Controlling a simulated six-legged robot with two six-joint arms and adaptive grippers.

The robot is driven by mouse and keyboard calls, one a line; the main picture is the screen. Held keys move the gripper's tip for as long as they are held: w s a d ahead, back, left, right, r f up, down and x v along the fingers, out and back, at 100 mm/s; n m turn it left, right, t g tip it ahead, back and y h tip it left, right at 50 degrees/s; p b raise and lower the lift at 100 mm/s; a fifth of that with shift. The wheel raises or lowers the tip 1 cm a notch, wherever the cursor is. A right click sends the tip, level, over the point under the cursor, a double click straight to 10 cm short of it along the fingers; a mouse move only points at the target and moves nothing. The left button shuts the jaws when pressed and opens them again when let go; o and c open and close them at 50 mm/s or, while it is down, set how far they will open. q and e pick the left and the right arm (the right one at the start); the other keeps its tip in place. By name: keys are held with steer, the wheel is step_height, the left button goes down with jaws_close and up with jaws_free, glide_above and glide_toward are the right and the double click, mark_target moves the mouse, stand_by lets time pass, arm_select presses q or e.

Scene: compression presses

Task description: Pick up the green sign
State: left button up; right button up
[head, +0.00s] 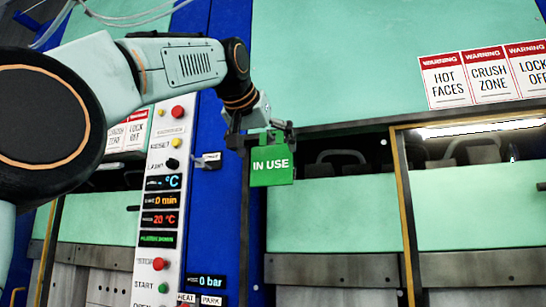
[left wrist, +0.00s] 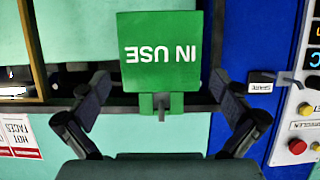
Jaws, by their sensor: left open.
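The green sign (head: 271,171) reads "IN USE" and hangs upright on the press front, beside the dark frame edge. It shows upside down in the left wrist view (left wrist: 160,50), with a small green tab and a grey pin at its narrow end. My left gripper (head: 266,127) is at the top of the sign. In the left wrist view my left gripper (left wrist: 158,92) is open, with one finger on each side of the tab and a gap on both sides. My right gripper is not in view.
A white control panel (head: 168,200) with buttons and displays stands left of the sign on a blue post (head: 208,225). A small "SPARE" label (left wrist: 262,83) sticks out beside the gripper. Warning placards (head: 486,75) are at the upper right. Press windows and handles lie right of the sign.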

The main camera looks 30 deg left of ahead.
mark_target(272, 159)
arm_select(q)
steer(key=shift+w+d+f+p, duration=0.1)
steer(key=shift+w+f+p, duration=0.1)
steer(key=shift+w, duration=0.25)
steer(key=shift+w+f+p, duration=0.1)
steer(key=shift+w+p, duration=0.1)
steer(key=shift+w, duration=0.2)
steer(key=shift+w+p, duration=0.35)
steer(key=shift+w+a+f+p, duration=0.5)
steer(key=shift+w+a, duration=0.1)
steer(key=shift+a, duration=0.1)
steer(key=shift+a+f, duration=0.15)
steer(key=shift+a, duration=0.25)
steer(key=shift+s+d, duration=0.1)
steer(key=shift+d, duration=0.7)
steer(key=shift+c, duration=0.6)
steer(key=shift+d, duration=0.1)
steer(key=shift+c, duration=0.8)
steer(key=shift+w, duration=0.2)
steer(key=shift+c, duration=0.7)
steer(key=shift+s+a, duration=0.1)
steer(key=shift+a, duration=0.5)
steer(key=c, duration=0.4)
steer(key=shift+d, duration=0.35)
